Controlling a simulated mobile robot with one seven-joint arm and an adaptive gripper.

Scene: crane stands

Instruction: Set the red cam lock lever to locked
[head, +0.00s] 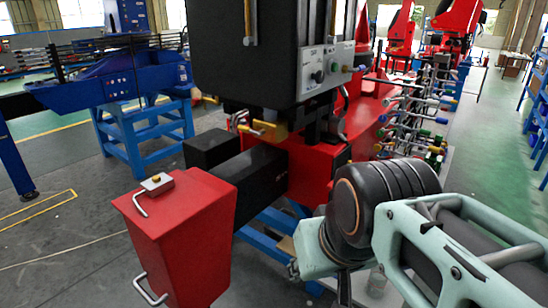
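I cannot pick out the red cam lock lever for certain in the head view. A crane stand with a large black housing (262,62) and a red body (312,168) fills the middle. A brass-coloured block (268,129) and a bent metal handle (237,119) sit below the housing. A small yellow-and-red handle (203,97) sticks out at their left. My pale green arm with black joints comes in from the lower right. A narrow dark part, possibly of my gripper (344,287), shows at the bottom edge. Its fingers cannot be made out, nor anything held.
A red tapered box (183,238) with metal handles juts out at the front left. A control panel (324,72) is on the housing. A rack of many levers (410,115) stands to the right. A blue stand (143,130) is at the left. Floor at the left front is open.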

